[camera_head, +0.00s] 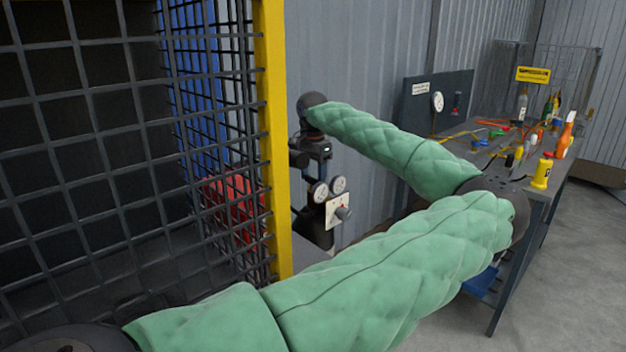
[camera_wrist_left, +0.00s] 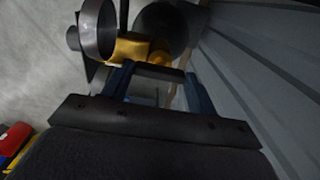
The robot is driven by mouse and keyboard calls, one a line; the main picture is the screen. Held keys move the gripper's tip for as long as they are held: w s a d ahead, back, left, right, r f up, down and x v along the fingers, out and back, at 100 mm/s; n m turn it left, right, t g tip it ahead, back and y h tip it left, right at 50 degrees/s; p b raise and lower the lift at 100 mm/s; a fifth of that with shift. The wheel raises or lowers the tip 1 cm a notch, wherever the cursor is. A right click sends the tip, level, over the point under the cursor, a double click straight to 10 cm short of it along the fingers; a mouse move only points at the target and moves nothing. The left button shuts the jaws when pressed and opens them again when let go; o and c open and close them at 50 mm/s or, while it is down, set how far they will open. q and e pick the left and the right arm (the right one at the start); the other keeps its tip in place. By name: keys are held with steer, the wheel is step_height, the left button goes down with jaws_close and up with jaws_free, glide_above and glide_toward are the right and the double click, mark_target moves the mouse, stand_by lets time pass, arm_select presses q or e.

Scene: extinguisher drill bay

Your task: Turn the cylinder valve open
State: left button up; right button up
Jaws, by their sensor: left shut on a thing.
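My left gripper (camera_head: 310,158) points down at the regulator and valve assembly beyond the yellow cage post. Two round white gauges (camera_head: 329,187) and a pale plate with a grey knob (camera_head: 340,211) sit just below it. In the left wrist view, the gripper's two dark fingers (camera_wrist_left: 157,74) are closed around a part at the brass valve body (camera_wrist_left: 131,50). The exact contact is dark and partly hidden. Two round gauge housings (camera_wrist_left: 97,32) show beyond the brass. The cylinder is mostly hidden behind the post. My right gripper is not in view.
A black mesh cage with a yellow post (camera_head: 273,130) stands close on the left. A grey wall (camera_head: 365,60) is behind the valve. A workbench (camera_head: 535,190) with bottles, tools and a yellow container (camera_head: 542,172) stands at the right. Open floor lies at the lower right.

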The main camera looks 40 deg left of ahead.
mark_target(313, 178)
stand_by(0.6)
arm_select(q)
steer(key=o, duration=1)
steer(key=shift+r, duration=0.15)
step_height(313, 178, up, 8)
steer(key=shift+f, duration=0.25)
